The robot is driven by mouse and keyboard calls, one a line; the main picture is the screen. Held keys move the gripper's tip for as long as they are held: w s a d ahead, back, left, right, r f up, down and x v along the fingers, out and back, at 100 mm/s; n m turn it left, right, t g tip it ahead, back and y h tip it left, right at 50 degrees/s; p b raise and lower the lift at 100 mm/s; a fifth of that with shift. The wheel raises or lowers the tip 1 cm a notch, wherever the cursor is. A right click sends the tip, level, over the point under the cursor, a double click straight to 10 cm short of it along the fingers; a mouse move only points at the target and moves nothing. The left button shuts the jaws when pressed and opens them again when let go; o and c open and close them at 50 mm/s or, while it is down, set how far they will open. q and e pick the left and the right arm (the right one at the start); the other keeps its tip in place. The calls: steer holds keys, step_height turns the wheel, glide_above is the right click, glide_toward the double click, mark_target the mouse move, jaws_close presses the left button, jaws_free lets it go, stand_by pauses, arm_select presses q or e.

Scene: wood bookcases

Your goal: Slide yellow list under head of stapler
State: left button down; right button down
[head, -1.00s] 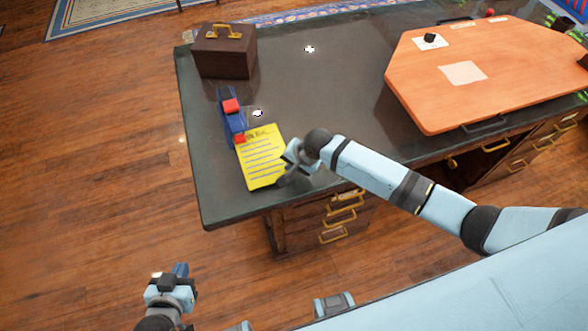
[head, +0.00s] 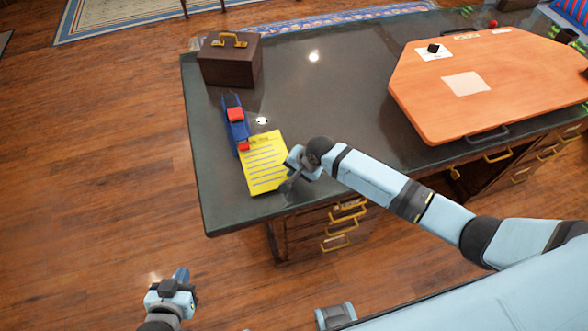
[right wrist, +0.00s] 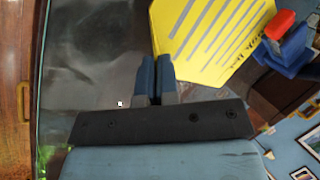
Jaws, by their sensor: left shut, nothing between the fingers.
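The yellow list (head: 264,165) lies on the desk's near left part, its lined face up. Its upper left corner is by the near end of the blue and red stapler (head: 236,124); I cannot tell whether any of it is beneath the head. In the right wrist view the list (right wrist: 212,35) is above the fingers and the stapler (right wrist: 288,45) is at the upper right. My right gripper (head: 287,184) is at the list's lower right edge, its fingers (right wrist: 156,62) shut together, overlapping the list's corner. My left gripper (head: 181,275) is shut and empty, off the desk at the lower left.
A brown box with a yellow handle (head: 229,62) stands behind the stapler on the dark desk (head: 315,100). A large orange board (head: 440,105) covers the desk's right part. The desk's middle is clear. Drawers with yellow handles (head: 347,215) are below the front edge.

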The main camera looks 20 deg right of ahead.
stand_by(0.3)
steer(key=c, duration=1.3)
jaws_free()
steer(key=v, duration=1.3)
steer(key=shift+r, duration=0.35)
steer(key=shift+s+d, duration=0.1)
